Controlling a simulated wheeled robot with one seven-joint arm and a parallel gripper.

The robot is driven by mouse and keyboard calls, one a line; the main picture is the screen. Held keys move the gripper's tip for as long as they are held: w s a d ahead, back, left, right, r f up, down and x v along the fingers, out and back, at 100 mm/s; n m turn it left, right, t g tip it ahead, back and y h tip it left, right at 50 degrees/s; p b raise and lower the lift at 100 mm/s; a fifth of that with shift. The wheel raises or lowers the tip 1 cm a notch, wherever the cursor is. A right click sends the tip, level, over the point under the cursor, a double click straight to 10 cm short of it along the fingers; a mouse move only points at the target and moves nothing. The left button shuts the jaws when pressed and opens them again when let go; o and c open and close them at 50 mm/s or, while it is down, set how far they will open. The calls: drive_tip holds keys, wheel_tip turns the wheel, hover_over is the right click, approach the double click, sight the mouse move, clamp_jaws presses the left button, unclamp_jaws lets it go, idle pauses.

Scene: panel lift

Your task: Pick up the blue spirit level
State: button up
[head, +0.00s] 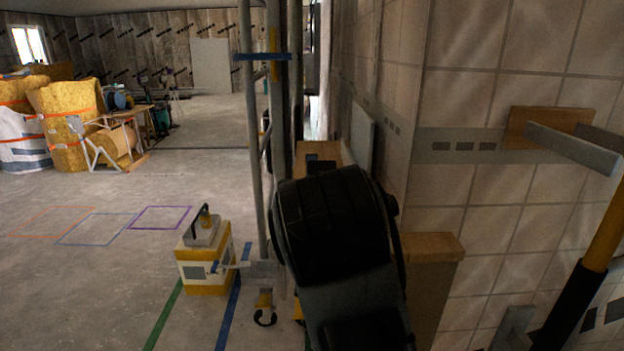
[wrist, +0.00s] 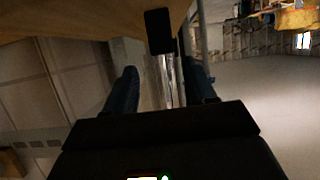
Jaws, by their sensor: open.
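I cannot clearly make out the blue spirit level in either view. A thin blue bar (head: 262,57) lies across the upright metal mast in the head view; I cannot tell whether it is the level. My gripper (wrist: 160,78) is open in the wrist view, with its two dark fingers apart. A small black block (wrist: 158,31) shows beyond the gap, against a wooden surface (wrist: 75,20). A shiny metal upright (wrist: 171,85) shows between the fingers. In the head view my dark arm hides most of what lies behind it.
The mast (head: 250,150) stands close left of my arm. A yellow and white box (head: 205,262) is on the floor beside it. A tiled wall (head: 480,210) with a wooden ledge (head: 432,246) is close on the right. Open floor (head: 90,205) lies left.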

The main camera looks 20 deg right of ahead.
drive_tip(key=shift+x, duration=1.2)
drive_tip(key=shift+a+p+x, duration=0.1)
drive_tip(key=shift+p+x, duration=0.2)
drive_tip(key=shift+x, duration=1.05)
drive_tip(key=shift+a+p+x, duration=0.15)
drive_tip(key=shift+p+x, duration=0.1)
drive_tip(key=shift+x, duration=1.15)
drive_tip(key=shift+c, duration=0.3)
clamp_jaws()
